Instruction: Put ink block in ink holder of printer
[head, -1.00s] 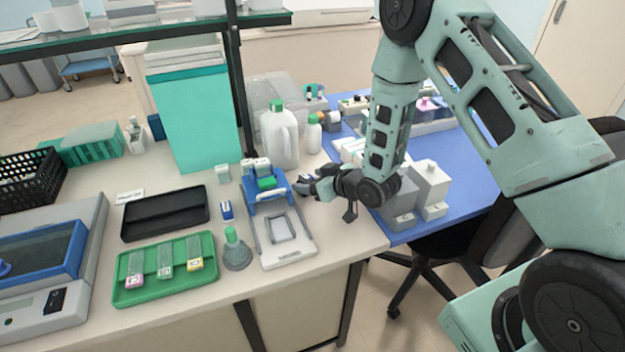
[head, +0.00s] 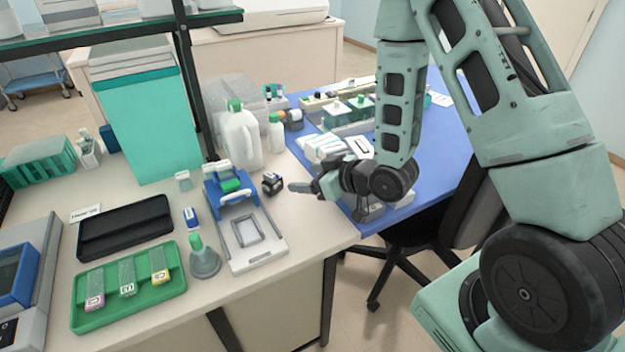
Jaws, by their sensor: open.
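A small dark block with a white label (head: 272,183), which looks like the ink block, stands on the beige bench. Just left of it is a blue and white device (head: 245,238) with a blue clamp-like part, a green piece and a flat white frame; it may be the printer, but I cannot make out its ink holder. My gripper (head: 298,188) is open and empty, right of the dark block and apart from it, with its fingers pointing left. Another small blue and white block (head: 191,218) stands left of the device, so which block is meant is not certain.
A white jug (head: 240,140) and a small bottle (head: 275,135) stand behind the dark block.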

